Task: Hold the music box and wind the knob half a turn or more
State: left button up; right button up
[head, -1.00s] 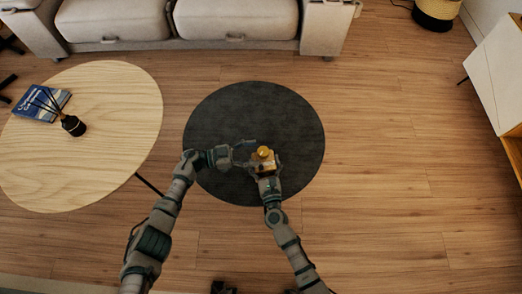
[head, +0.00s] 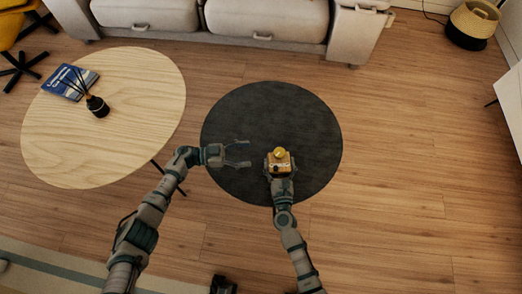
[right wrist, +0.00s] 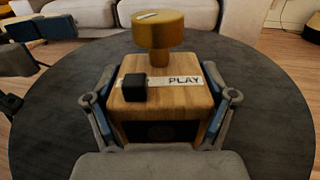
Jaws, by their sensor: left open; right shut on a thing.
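The music box (head: 280,165) is a small wooden block on the round dark table (head: 240,115). A brass knob (head: 279,153) stands on its top. In the right wrist view the box (right wrist: 170,97) has a label reading PLAY, a black button (right wrist: 134,87) and the knob (right wrist: 158,35), with a pale mark on the knob's top. My right gripper (head: 278,172) is shut on the box, a finger on each side. My left gripper (head: 240,154) is open and empty, left of the box and apart from the knob. Whether the box touches the table is unclear.
A light wooden oval table (head: 105,120) at the left holds a blue book (head: 72,84) and a black reed diffuser (head: 97,106). A beige sofa (head: 265,20) stands at the back. The dark table is otherwise clear.

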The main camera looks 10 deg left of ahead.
aim_at(279, 151)
pick_arm(q)
jog(key=shift+s+d+r+n+t+y, duration=0.65)
jog(key=shift+s+d+n+t+y, duration=0.3)
jog(key=shift+s+n+t, duration=1.35)
jog(key=shift+m+t, duration=0.3)
jog(key=shift+m, duration=0.1)
jog(key=x, duration=1.2)
jog(key=shift+w+a+f, duration=0.1)
jog(key=shift+a, duration=0.05)
jog(key=c, duration=1.2)
jog(key=shift+o, duration=0.2)
